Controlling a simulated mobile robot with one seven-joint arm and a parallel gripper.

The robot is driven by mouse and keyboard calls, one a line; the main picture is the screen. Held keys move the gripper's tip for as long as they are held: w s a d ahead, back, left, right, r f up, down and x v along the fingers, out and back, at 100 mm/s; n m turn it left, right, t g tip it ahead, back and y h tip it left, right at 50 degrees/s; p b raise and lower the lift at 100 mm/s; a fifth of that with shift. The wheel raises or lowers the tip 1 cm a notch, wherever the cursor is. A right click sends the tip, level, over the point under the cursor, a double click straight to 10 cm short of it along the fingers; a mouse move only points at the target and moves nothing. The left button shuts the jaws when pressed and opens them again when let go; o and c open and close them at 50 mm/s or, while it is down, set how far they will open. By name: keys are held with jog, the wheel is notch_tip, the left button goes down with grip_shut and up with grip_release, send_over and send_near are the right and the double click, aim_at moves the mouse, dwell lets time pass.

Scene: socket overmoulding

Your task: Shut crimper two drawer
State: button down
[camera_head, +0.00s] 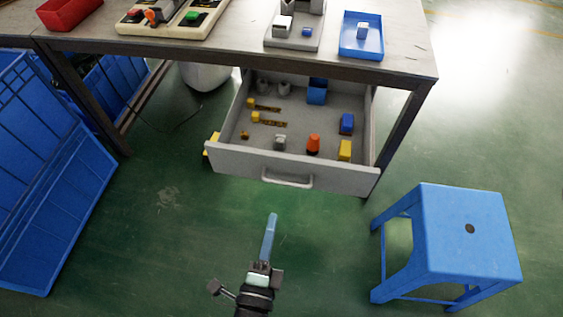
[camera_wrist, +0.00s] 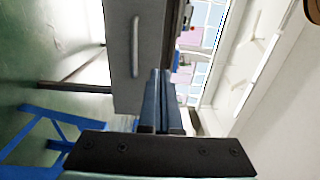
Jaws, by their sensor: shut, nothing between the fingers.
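The drawer (camera_head: 231,159) under the workbench is pulled out, with a grey front and a curved handle (camera_head: 287,180). Inside it lie several small parts, among them an orange piece (camera_head: 313,144), yellow blocks and blue blocks. My gripper (camera_head: 271,222) is in front of the drawer, below the handle in the head view, and apart from it. Its blue fingers are closed together and hold nothing. In the wrist view, the fingers (camera_wrist: 157,88) point toward the drawer front (camera_wrist: 120,60), beside the handle (camera_wrist: 135,46), with the picture turned sideways.
The workbench top (camera_head: 235,45) carries a red bin (camera_head: 66,12), two machines and a blue tray (camera_head: 361,50). A blue stool (camera_head: 465,232) stands at the right. Blue crates (camera_head: 60,190) stand at the left. The green floor before the drawer is clear.

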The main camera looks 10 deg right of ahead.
aim_at(287, 160)
jog(key=b+x, duration=0.2)
jog(key=x, duration=1.2)
jog(key=shift+b, duration=0.3)
